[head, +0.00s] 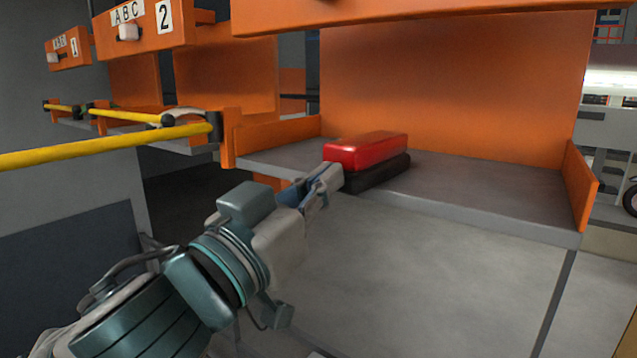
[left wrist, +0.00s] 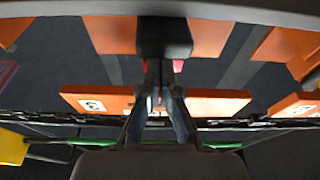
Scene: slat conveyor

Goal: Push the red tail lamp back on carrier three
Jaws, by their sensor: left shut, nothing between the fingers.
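The red tail lamp (head: 367,150), a red block on a black base, lies on the grey shelf of an orange-backed carrier (head: 480,195) in the head view. My left gripper (head: 331,177) is shut, with its fingertips at the lamp's near left end. They look in contact or nearly so. In the left wrist view, the gripper (left wrist: 162,92) points at the lamp's black base (left wrist: 163,38), with slivers of red beside the fingers. An orange panel there bears the number 3 (left wrist: 95,105). My right gripper is in neither view.
Carriers labelled 1 (head: 70,52) and 2 (head: 145,28) stand to the left, with yellow bars (head: 110,147) across their fronts. Low orange side walls (head: 580,185) bound the lamp's shelf. The shelf is clear to the lamp's right.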

